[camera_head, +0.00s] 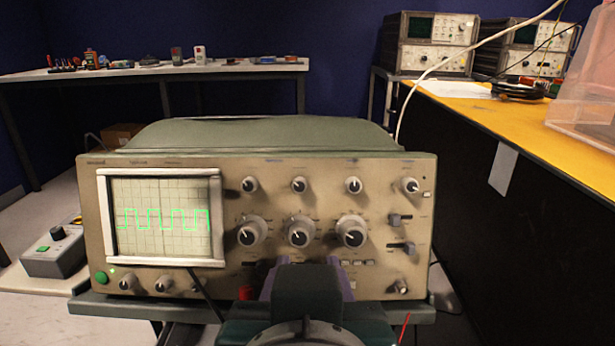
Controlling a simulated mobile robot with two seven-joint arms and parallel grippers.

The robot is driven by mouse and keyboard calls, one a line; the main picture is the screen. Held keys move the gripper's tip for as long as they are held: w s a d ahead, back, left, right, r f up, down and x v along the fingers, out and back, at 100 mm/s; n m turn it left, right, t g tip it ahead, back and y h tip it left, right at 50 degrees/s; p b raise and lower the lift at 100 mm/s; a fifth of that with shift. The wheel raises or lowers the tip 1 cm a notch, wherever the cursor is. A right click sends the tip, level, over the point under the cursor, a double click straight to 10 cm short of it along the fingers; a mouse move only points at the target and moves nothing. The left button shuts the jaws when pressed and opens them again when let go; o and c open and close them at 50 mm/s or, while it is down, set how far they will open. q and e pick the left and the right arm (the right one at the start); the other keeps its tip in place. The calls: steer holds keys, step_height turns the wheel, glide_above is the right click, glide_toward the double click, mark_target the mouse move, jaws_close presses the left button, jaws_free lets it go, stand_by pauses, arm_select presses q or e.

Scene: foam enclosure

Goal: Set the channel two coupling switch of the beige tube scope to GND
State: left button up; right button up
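The beige tube scope (170,250) stands on a green-grey stand in the middle of the head view, its front panel facing me. Its lit screen (165,215) shows a green square wave. Labels are too small to read, so I cannot tell which switch is the channel two coupling. My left gripper (307,268) is in front of the lower middle of the panel and hides part of it. My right gripper is out of view.
Several knobs (299,231) stick out of the panel just above my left gripper. A yellow-topped bench (480,112) with a clear bin (583,100) runs along the right. A grey control box (58,250) sits at the left. Another bench (240,66) stands behind.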

arm_select(q)
steer(key=shift+w+f, duration=0.1)
steer(key=shift+w, duration=0.1)
steer(key=shift+s, duration=0.2)
steer(key=shift+c, duration=0.3)
jaws_close()
stand_by(0.9)
